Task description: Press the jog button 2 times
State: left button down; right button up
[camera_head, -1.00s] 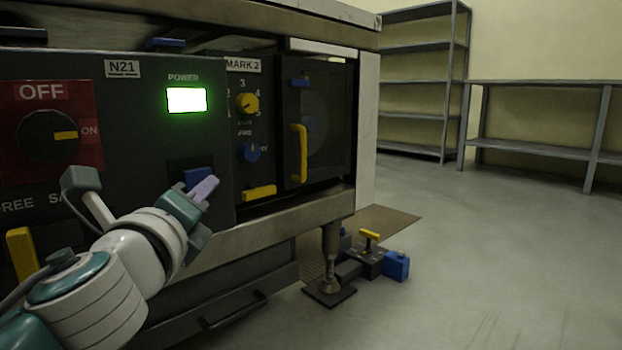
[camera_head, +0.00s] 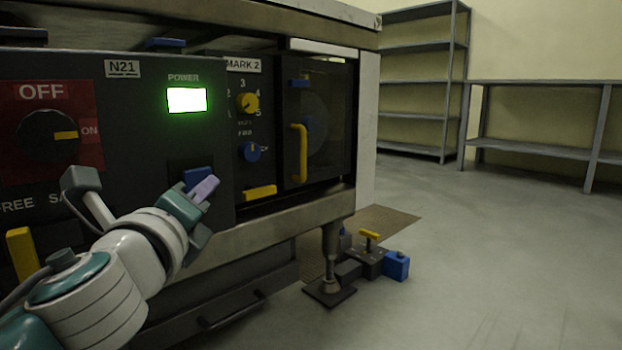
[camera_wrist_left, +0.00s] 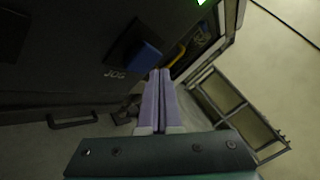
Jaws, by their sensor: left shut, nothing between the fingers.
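The jog button is a blue block (camera_head: 198,176) in a dark recess on the front panel, below the lit POWER lamp. In the left wrist view the blue button (camera_wrist_left: 146,57) sits above the label JOG. My left gripper (camera_head: 207,188) is in front of the panel, just beside and below the button in the head view, and partly overlaps it. In the left wrist view its lilac fingers (camera_wrist_left: 159,75) are together and empty, with the tips close to the button's lower right; I cannot tell whether they touch it. My right gripper is not in view.
The green-white POWER lamp (camera_head: 187,100) is lit. A grey shelf (camera_head: 425,80) stands behind.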

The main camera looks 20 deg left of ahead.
pick_arm(q)
jog(key=shift+w+a, duration=0.1)
jog(key=shift+a, duration=0.05)
dwell(0.4)
jog(key=shift+w+a, duration=0.1)
jog(key=shift+a, duration=0.15)
jog(key=shift+w+a, duration=0.25)
jog(key=shift+a, duration=0.4)
dwell(0.9)
dwell(0.3)
jog(key=shift+s+d, duration=0.25)
jog(key=shift+d, duration=0.25)
jog(key=shift+s+d, duration=0.2)
jog(key=shift+d, duration=0.3)
jog(key=d, duration=0.1)
jog(key=s+d, duration=0.1)
jog(key=d, duration=0.1)
jog(key=s+d, duration=0.1)
jog(key=shift+d, duration=0.3)
